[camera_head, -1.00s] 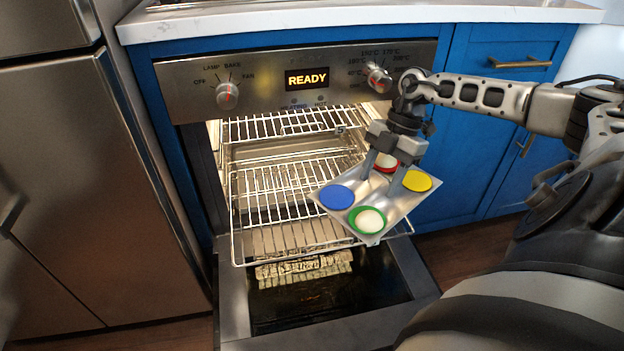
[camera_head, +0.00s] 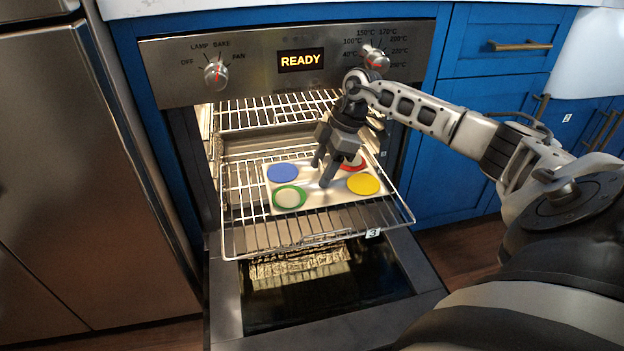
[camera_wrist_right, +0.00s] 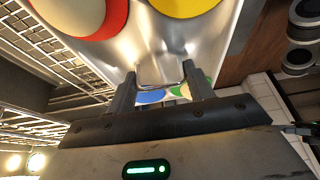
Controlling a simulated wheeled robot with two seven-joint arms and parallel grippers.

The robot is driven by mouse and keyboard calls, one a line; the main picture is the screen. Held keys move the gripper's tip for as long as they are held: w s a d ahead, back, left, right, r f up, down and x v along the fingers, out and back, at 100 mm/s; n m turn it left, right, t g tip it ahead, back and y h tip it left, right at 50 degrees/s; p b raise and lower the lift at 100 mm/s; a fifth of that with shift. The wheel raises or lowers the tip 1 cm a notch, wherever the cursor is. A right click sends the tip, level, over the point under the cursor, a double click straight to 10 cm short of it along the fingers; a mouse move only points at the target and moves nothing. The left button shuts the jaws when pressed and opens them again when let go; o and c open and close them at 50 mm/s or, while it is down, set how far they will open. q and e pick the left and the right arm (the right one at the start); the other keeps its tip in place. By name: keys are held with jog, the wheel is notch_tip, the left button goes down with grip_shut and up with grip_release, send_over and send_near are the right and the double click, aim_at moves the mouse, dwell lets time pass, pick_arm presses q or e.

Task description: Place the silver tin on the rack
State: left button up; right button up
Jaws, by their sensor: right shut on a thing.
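The silver tin (camera_head: 325,198) is a flat metal tray with blue, green, red and yellow round spots; the green and red ones have pale centres. It lies level over the pulled-out wire rack (camera_head: 240,208), inside its outline. I cannot tell whether it touches the wires. My right gripper (camera_head: 322,172) points down at the tin's middle. In the right wrist view the tin (camera_wrist_right: 150,40) fills the top, and the fingers (camera_wrist_right: 162,86) are shut on its wire handle (camera_wrist_right: 160,83). My left gripper is out of view.
The oven door (camera_head: 325,327) is folded down below the rack. A second wire rack (camera_head: 275,110) sits higher inside the oven. The control panel (camera_head: 230,65) reads READY. A steel fridge (camera_head: 80,190) stands left and blue cabinets (camera_head: 465,135) right. Bare rack shows left of and in front of the tin.

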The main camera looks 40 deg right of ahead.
aim_at(311, 177)
jog(key=shift+w+a+f+b, duration=0.15)
jog(key=shift+w+a+f, duration=0.1)
jog(key=shift+w+f, duration=0.25)
jog(key=shift+w+a+f+b, duration=0.15)
jog(key=shift+w+a+f, duration=0.1)
jog(key=shift+f, duration=0.3)
jog(key=shift+w+a+f, duration=0.15)
jog(key=shift+f, duration=0.1)
notch_tip(311, 177, down, 3)
jog(key=shift+w+r+b, duration=0.1)
jog(key=shift+b, duration=1.05)
jog(key=shift+f, duration=0.4)
jog(key=shift+r, duration=0.15)
jog(key=o, duration=1)
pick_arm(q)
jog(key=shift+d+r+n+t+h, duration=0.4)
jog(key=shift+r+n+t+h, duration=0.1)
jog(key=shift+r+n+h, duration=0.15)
pick_arm(e)
jog(key=shift+o, duration=0.2)
